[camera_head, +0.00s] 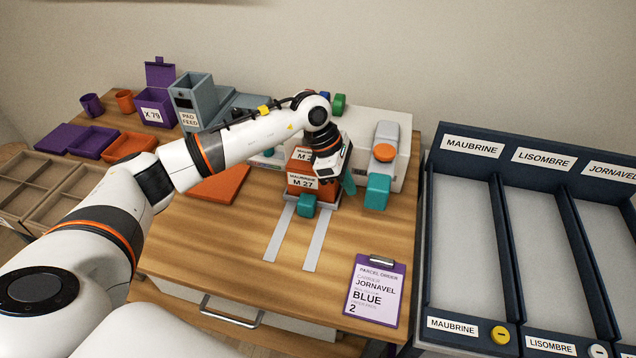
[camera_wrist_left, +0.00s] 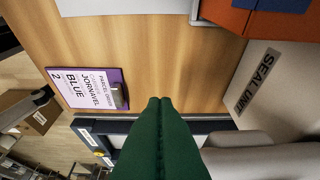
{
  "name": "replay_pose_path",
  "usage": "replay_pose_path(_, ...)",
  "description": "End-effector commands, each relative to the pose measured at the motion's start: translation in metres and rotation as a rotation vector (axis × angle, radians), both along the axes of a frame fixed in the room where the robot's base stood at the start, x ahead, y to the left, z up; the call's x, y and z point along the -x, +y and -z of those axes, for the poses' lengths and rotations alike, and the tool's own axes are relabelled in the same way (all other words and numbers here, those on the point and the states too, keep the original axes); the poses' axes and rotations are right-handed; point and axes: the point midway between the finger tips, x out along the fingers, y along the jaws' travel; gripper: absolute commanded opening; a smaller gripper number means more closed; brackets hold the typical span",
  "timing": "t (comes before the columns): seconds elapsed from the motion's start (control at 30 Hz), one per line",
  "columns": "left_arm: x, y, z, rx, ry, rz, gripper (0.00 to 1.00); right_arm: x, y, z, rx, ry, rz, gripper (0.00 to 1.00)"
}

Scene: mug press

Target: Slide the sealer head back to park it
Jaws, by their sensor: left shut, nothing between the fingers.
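The seal unit (camera_head: 395,116) is a pale housing at the back right of the wooden table; its label shows in the wrist view (camera_wrist_left: 256,80). On it is a grey head (camera_head: 386,132) with an orange knob (camera_head: 384,152) and a teal handle block (camera_head: 377,192) at its front. My left gripper (camera_head: 348,185) has green fingers, shut and empty, left of the teal handle and apparently apart from it. The fingers (camera_wrist_left: 160,100) also show in the wrist view. My right gripper is not in view.
Orange M 27 boxes (camera_head: 301,182) stand left of my gripper, with a teal block (camera_head: 306,205) in front and two grey rails (camera_head: 317,240) running forward. A parcel order clipboard (camera_head: 375,290) lies front right. Dark labelled bins (camera_head: 535,190) stand right. The table's front middle is clear.

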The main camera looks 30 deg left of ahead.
Motion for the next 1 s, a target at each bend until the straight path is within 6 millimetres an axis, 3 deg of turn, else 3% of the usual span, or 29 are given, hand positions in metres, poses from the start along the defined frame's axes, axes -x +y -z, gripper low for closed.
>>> replay_pose_path(0.13,0.003,0.011,0.001,0.0,0.0,-0.001,0.0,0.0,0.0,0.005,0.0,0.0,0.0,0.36)
replay_pose_path(0.37,0.003,0.014,-0.006,0.001,-0.001,0.001,0.0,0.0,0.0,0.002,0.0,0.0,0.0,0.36)
replay_pose_path(1.0,0.003,0.014,-0.069,0.001,-0.002,0.0,0.0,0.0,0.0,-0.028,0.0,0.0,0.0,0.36)
